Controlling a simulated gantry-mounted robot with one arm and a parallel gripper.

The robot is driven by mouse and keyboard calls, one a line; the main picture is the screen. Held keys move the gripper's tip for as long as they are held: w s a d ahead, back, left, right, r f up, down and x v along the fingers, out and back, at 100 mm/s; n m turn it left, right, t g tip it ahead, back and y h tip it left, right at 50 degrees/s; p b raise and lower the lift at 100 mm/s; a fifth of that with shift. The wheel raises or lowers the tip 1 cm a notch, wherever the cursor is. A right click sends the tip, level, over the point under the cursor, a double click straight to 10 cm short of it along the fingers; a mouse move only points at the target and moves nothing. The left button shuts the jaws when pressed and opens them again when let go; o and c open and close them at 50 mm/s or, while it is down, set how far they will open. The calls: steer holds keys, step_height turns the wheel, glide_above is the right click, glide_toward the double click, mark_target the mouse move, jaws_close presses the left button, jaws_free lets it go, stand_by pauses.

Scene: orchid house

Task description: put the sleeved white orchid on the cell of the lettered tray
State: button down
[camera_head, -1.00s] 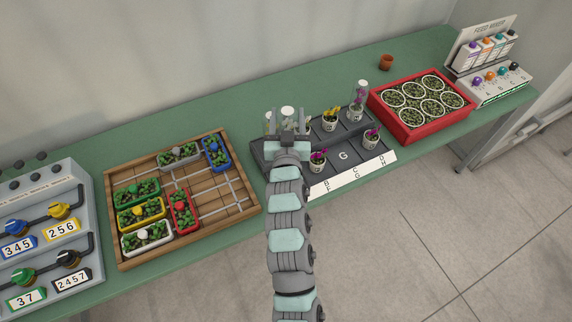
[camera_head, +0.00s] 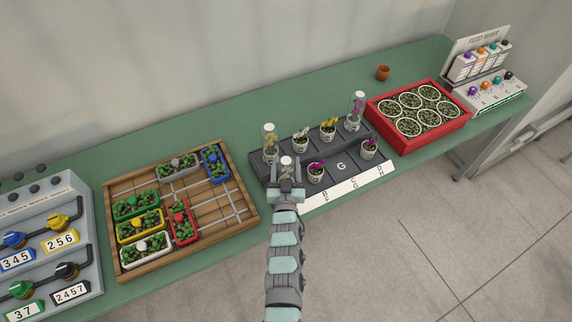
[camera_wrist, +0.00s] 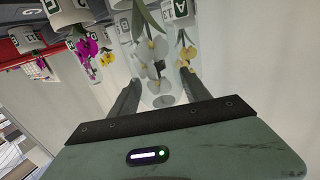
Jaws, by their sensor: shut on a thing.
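The lettered tray (camera_head: 335,188) is dark, with a white lettered strip along its front. My gripper (camera_head: 287,184) is over the tray's front left part, shut on the sleeved white orchid (camera_head: 286,163). In the wrist view the orchid (camera_wrist: 150,48) shows white blooms in a clear sleeve between the two fingers (camera_wrist: 160,92). Its pot base is hidden behind my gripper in the head view, so I cannot tell whether it touches the tray. A bare cell marked G (camera_head: 341,166) lies to the right, past a potted magenta orchid (camera_head: 316,171).
A sleeved yellow orchid (camera_head: 269,142) stands close behind and left of my gripper. Other potted orchids, including a yellow one (camera_head: 327,127) and a sleeved purple one (camera_head: 356,110), stand in the back row. A wooden tray (camera_head: 222,225) is left; a red crate (camera_head: 404,146) is right.

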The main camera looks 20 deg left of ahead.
steer(key=shift+f, duration=0.2)
steer(key=c, duration=0.5)
jaws_free()
